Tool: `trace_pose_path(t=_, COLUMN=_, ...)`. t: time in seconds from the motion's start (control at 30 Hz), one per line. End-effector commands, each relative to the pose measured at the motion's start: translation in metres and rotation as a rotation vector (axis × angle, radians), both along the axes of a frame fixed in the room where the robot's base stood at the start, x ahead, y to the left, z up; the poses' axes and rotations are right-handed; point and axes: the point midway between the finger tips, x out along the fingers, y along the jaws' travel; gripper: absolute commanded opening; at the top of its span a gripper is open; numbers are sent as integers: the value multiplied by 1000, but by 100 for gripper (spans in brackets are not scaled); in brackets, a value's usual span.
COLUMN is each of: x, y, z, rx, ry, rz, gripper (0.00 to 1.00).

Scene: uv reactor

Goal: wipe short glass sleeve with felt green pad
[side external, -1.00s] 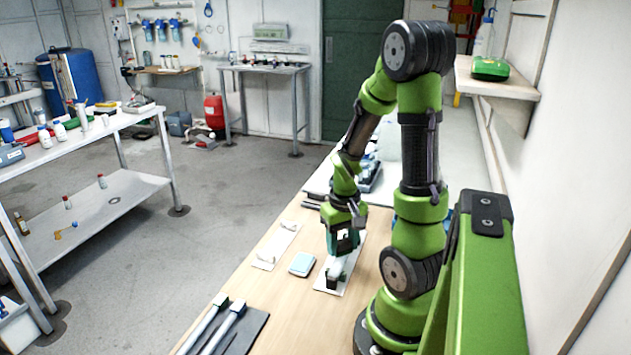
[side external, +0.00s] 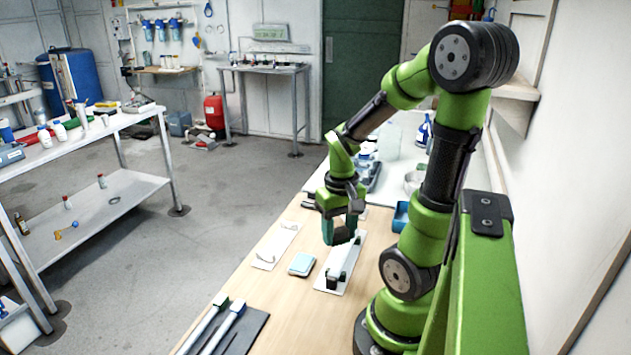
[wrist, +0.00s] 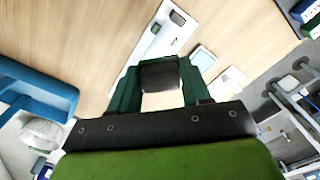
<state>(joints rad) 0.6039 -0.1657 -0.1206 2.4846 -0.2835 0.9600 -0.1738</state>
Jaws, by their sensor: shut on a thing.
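My gripper (side external: 342,232) hangs above the wooden bench, behind and above a white plate (side external: 325,287) with dark end supports. A pale short sleeve (side external: 343,262) lies along this plate, partly hard to make out. In the wrist view, my gripper (wrist: 159,72) has its two green fingers shut on a dark grey block (wrist: 160,76). I take the block for the felt pad, though its face and green colour do not show clearly. The pad is apart from the sleeve. The white plate also shows in the wrist view (wrist: 172,40), beyond the fingers.
A light blue pad or cloth (side external: 302,264) lies left of the plate. Another white plate (side external: 278,245) with small holders is farther left. A blue bin (side external: 401,216) stands near my arm.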

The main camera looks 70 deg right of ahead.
Motion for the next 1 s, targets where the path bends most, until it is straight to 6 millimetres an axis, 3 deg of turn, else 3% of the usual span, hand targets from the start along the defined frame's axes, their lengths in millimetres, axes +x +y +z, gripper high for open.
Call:
trace_pose_path(t=0.23, x=0, y=0, z=19, rx=-1, ry=-1, rz=1, gripper=19)
trace_pose_path(t=0.7, x=4, y=5, z=18, rx=5, ry=8, rz=28, gripper=19)
trace_pose_path(t=0.77, x=10, y=10, z=17, rx=7, ry=17, rz=64, gripper=19)
trace_pose_path(t=0.87, x=38, y=18, z=20, rx=-3, ry=24, rz=166, gripper=19)
trace_pose_path(t=1.0, x=92, y=44, z=32, rx=-16, ry=30, rz=359, gripper=19)
